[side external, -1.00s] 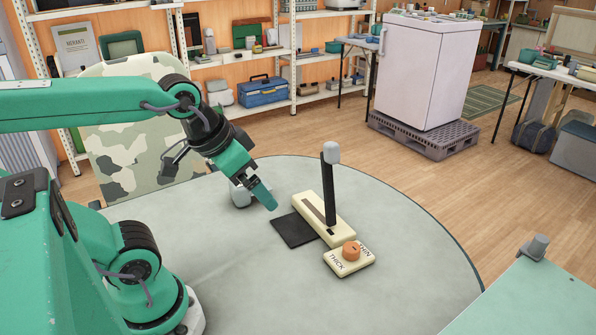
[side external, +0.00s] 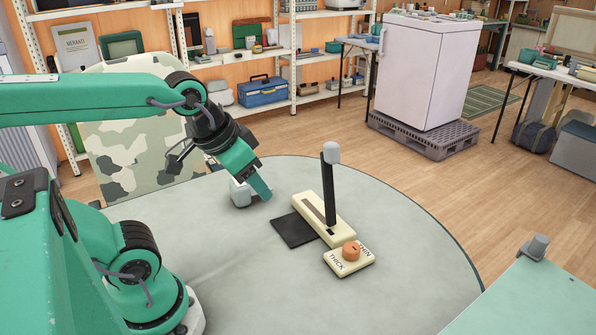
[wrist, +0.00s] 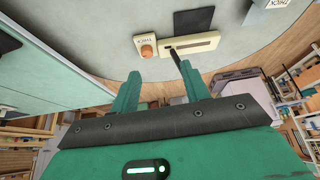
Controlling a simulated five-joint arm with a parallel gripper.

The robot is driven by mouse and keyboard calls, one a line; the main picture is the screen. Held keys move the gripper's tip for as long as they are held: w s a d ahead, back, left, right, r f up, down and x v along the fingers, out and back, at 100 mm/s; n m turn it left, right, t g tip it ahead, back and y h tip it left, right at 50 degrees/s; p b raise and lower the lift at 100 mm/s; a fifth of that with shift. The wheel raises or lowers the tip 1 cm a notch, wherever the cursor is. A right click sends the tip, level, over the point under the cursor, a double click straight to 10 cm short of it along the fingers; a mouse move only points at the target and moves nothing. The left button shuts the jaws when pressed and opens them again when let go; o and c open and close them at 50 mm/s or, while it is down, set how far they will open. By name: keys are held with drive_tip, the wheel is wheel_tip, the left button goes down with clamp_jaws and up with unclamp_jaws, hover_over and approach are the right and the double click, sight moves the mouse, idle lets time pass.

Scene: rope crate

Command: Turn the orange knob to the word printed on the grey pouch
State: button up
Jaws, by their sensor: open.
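The orange knob (side external: 351,249) sits on a cream plate (side external: 339,267) with THICK printed at its near-left end and THIN at its far-right end. The knob also shows in the wrist view (wrist: 147,51). I cannot tell where its pointer is set. The grey pouch (side external: 239,195) lies on the table behind my gripper, partly hidden by it. In the wrist view the pouch (wrist: 262,20) is at the top right, and its print appears to read THICK. My gripper (wrist: 159,72) is open and empty, above the table and apart from the knob.
A cream slotted base (side external: 312,213) with a tall black lever (side external: 328,190) stands just behind the knob plate. A dark flat square (side external: 293,231) lies beside it. The round table (side external: 400,215) is clear to the right and in front.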

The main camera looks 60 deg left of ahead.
drive_tip(key=w+d+f+g, duration=0.1)
drive_tip(key=w+f, duration=0.1)
drive_tip(key=w, duration=0.4)
drive_tip(key=w+d+f+g, duration=0.2)
drive_tip(key=w, duration=0.3)
drive_tip(key=n+g, duration=0.1)
drive_tip(key=g, duration=0.1)
hover_over(351, 247)
wheel_tip(351, 247, down, 10)
drive_tip(key=shift+s+a+r, duration=0.1)
drive_tip(key=shift+s, duration=0.05)
drive_tip(key=shift+w+f, duration=0.2)
drive_tip(key=shift+f, duration=0.15)
drive_tip(key=shift+f, duration=0.1)
drive_tip(key=shift+f, duration=3.8)
drive_tip(key=shift+c, duration=0.5)
drive_tip(key=c, duration=0.6)
